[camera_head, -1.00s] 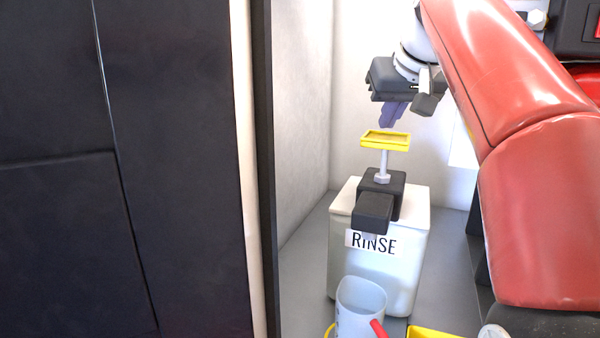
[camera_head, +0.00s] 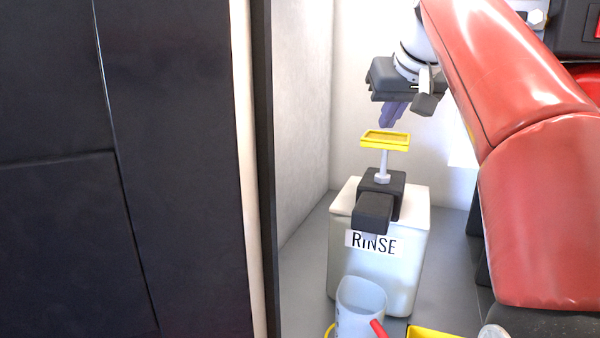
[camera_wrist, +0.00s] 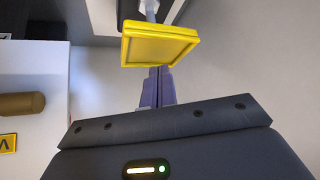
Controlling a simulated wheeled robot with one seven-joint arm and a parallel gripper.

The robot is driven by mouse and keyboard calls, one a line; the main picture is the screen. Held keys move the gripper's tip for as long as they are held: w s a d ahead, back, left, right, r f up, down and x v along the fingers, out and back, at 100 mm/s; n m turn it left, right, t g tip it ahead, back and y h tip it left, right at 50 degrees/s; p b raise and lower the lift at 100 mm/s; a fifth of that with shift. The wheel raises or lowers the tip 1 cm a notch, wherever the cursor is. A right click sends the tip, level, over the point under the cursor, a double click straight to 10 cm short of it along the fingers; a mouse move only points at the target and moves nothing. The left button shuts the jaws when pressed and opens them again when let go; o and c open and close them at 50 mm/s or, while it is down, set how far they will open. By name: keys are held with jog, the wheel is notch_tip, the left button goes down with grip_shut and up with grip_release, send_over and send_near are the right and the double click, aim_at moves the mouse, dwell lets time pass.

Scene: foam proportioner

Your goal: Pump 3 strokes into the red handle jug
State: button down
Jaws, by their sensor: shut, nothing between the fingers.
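A white dispenser box labelled RINSE (camera_head: 400,270) stands on the floor. On it sits a dark pump head with a spout (camera_head: 372,212) toward the viewer. A yellow square pump plate (camera_head: 385,139) tops its raised pale stem. The plate also shows in the wrist view (camera_wrist: 158,45). My gripper (camera_head: 388,122) is shut and empty, fingers down, just above the plate; in the wrist view its purple fingertips (camera_wrist: 157,72) appear at the plate's near edge. I cannot tell whether they touch. A pale jug with a red handle (camera_head: 361,300) stands below the spout, its base cut off.
A dark cabinet (camera_head: 120,170) fills the left side, with a dark post edge (camera_head: 264,170) beside the alcove. A yellow object (camera_head: 432,333) and a bit of yellow left of the jug show at the bottom. The wrist view shows a brown cylinder (camera_wrist: 22,105).

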aim_at(387, 148)
jog(key=shift+f, duration=0.15)
dwell(0.3)
jog(key=shift+f+b, duration=2.45)
jog(key=shift+f, duration=0.4)
notch_tip(387, 148, up, 6)
jog(key=p, duration=0.6)
jog(key=shift+f, duration=0.2)
